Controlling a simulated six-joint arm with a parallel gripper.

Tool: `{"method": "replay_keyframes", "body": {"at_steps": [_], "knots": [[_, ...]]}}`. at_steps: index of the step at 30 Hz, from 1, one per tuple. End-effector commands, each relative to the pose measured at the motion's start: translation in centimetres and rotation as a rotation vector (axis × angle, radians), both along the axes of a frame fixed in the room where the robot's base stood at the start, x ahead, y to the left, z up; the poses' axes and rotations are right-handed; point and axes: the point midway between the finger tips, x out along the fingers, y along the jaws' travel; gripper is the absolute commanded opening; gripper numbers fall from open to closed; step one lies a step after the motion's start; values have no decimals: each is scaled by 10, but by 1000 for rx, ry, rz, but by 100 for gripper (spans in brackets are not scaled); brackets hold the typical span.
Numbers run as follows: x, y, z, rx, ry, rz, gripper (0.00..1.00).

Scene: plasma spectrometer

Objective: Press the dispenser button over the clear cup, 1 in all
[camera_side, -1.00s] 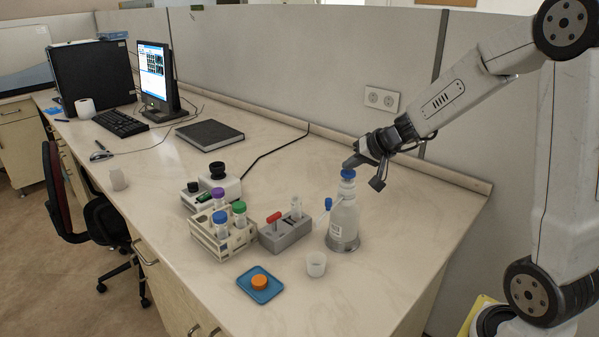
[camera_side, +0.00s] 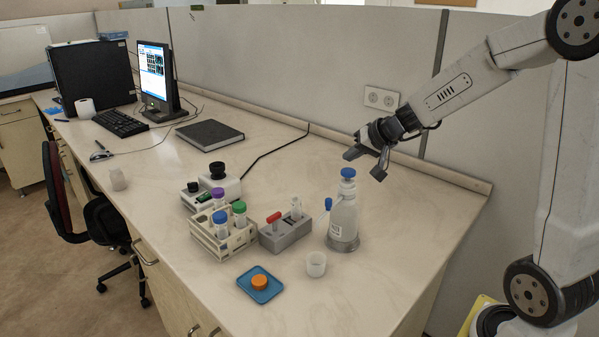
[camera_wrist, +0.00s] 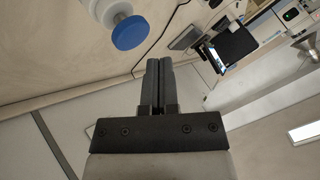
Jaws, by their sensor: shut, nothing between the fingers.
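The dispenser bottle (camera_side: 345,217) stands upright on the bench, with its blue button (camera_side: 348,173) on top. The blue button also shows in the wrist view (camera_wrist: 129,33), apart from my fingers. The clear cup (camera_side: 316,263) stands on the bench in front of the bottle, near the front edge; I cannot tell whether anything is in it. My gripper (camera_side: 364,164) is just above and behind the button, not touching it. In the wrist view my gripper (camera_wrist: 158,62) has its two fingers together with nothing between them.
A grey block (camera_side: 286,235) with a red-topped item and a tube rack (camera_side: 222,243) stand left of the bottle. A blue dish (camera_side: 260,284) with an orange cap lies near the front edge. A panel wall (camera_side: 300,60) runs behind.

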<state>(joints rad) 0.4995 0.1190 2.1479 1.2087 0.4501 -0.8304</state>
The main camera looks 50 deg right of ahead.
Motion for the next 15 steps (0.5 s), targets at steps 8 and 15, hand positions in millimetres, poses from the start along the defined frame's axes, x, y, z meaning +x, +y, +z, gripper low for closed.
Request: {"method": "replay_keyframes", "body": {"at_steps": [8, 15], "knots": [[0, 0, 21, -3, -2, -1, 0], [0, 0, 37, -2, -2, -1, 0]]}}
